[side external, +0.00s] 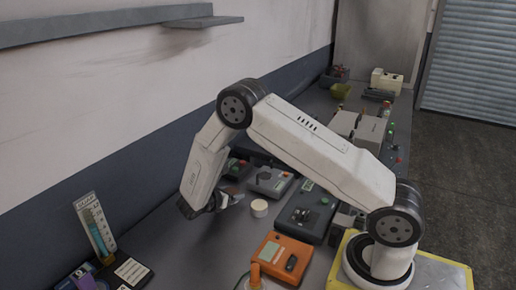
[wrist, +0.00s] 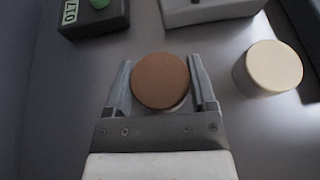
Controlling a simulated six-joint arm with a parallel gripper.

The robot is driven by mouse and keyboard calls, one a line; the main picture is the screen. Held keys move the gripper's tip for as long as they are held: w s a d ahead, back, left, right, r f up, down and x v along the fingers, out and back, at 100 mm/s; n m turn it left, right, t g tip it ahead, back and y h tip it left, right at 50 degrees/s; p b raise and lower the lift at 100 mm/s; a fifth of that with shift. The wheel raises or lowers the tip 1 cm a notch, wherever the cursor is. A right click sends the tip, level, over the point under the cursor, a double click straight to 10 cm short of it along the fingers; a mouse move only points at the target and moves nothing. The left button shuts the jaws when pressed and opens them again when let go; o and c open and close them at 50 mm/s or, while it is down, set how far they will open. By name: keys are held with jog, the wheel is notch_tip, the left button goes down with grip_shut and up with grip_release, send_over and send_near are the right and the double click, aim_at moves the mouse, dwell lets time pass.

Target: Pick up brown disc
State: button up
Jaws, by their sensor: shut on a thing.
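The brown disc (wrist: 160,80) sits between the two fingers of my gripper (wrist: 161,88) in the wrist view. The gripper is shut on it, with one finger on each side. In the side external view my gripper (side external: 222,201) is low over the grey bench, left of the cream round piece. The brown disc cannot be made out clearly there. I cannot tell whether the disc touches the bench.
A cream round piece (wrist: 273,67) stands right of the gripper; it also shows in the side view (side external: 259,207). Grey devices (side external: 271,182) stand behind it. An orange device (side external: 282,258) is at the front. Bare bench (side external: 190,245) lies left of it.

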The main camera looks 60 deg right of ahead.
jog(key=shift+r, duration=0.4)
jog(key=s+a+r, duration=0.3)
jog(key=s+r, duration=0.8)
jog(key=s, duration=0.2)
jog(key=shift+s+a+r, duration=0.25)
jog(key=shift+s, duration=0.05)
jog(key=shift+w, duration=0.1)
